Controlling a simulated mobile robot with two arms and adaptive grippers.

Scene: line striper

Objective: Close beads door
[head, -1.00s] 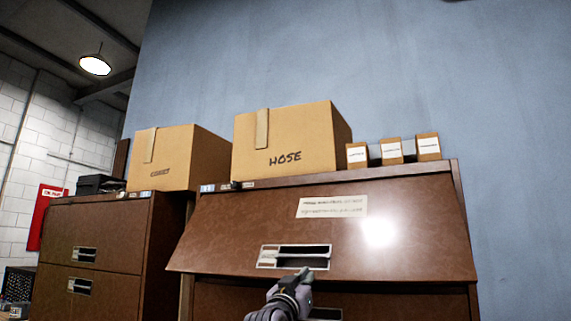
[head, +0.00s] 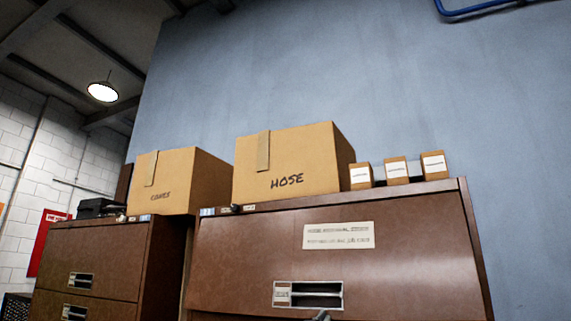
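The upper flap door (head: 240,265) of the right brown cabinet fills the lower middle of the head view. It hangs down and looks nearly flush with the cabinet front; I cannot tell whether it is fully closed. A white plate with text (head: 338,235) is on it, too small to read. Its metal handle slot (head: 308,295), with a small label, is near the lower edge. Only a dark tip of one gripper, which looks like my left (head: 321,316), shows just below the slot at the bottom edge. Its fingers cannot be judged. My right gripper is not in view.
On the cabinets stand a box marked HOSE (head: 290,165), another box (head: 170,182) and three small labelled boxes (head: 396,170). A second brown cabinet (head: 85,260) stands at left. A blue wall (head: 400,80) is behind.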

